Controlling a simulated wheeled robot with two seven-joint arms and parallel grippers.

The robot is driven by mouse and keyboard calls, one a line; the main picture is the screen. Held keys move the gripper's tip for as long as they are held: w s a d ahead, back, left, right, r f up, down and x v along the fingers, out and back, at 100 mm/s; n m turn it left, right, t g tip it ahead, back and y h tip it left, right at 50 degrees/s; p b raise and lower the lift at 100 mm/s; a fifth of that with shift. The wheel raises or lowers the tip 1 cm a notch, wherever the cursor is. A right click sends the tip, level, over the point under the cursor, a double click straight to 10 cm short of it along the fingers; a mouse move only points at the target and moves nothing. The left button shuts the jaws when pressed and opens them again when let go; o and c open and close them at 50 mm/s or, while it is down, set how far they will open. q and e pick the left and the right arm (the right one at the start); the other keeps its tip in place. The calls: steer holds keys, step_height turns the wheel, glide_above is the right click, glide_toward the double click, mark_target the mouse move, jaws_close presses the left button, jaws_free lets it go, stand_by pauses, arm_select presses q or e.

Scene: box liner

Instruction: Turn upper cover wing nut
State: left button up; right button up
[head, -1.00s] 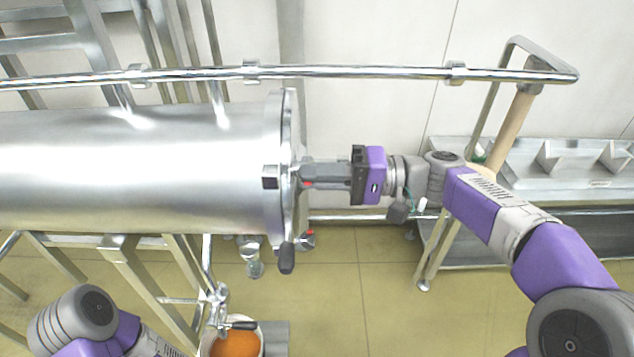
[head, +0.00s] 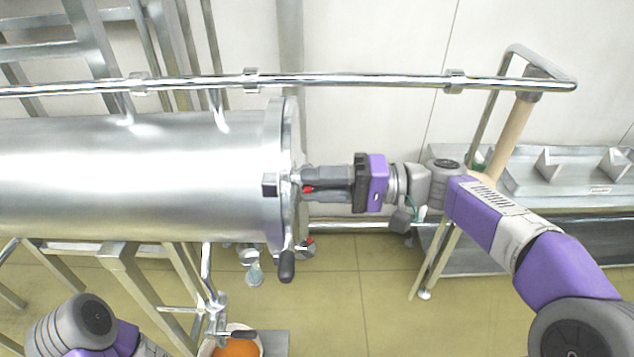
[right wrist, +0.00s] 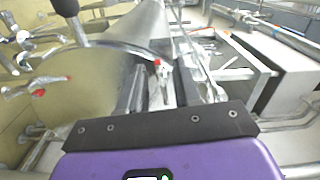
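A large steel cylinder (head: 120,175) lies on its side in the head view, with a round cover (head: 288,225) at its right end. A black-knobbed handle (head: 286,266) hangs at the cover's lower edge. My right gripper (head: 304,183) reaches the upper part of the cover from the right. In the right wrist view, its two fingers (right wrist: 160,88) are apart, with the metal wing nut (right wrist: 158,93) between them and a red part (right wrist: 157,63) just beyond. I cannot tell whether the fingers touch the nut. My left arm shows at lower left; its gripper is out of view.
A steel rail (head: 350,72) runs above the cylinder. A container of orange material (head: 237,348) stands below, beside a valve with a black handle (head: 236,334). A steel bench (head: 560,180) stands at right. Floor (head: 375,300) is open in the lower middle.

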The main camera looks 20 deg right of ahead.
steer(key=p+v, duration=0.1)
steer(key=v, duration=0.6)
steer(key=shift+d, duration=0.15)
steer(key=w+a+f+m+g+h, duration=0.1)
steer(key=w+a+f+m+h, duration=0.2)
steer(key=f, duration=1.2)
steer(key=a+f+m+g+h, duration=0.15)
steer(key=f+h, duration=0.25)
steer(key=f, duration=1.1)
steer(key=s+a+f+n+h, duration=0.1)
steer(key=s+a+f+h, duration=0.1)
steer(key=s+f, duration=0.3)
steer(key=s+a+f+n+g+h+p, duration=0.1)
steer(key=s+f, duration=0.3)
steer(key=f, duration=0.8)
steer(key=s+a+f+n+g+h, duration=0.1)
steer(key=s+a+f+n+h, duration=0.1)
steer(key=s+f, duration=0.3)
step_height(320, 180, down, 3)
steer(key=shift+s+a+f+h+p, duration=0.2)
steer(key=shift+s+a+h+p, duration=0.2)
steer(key=shift+h, duration=0.2)
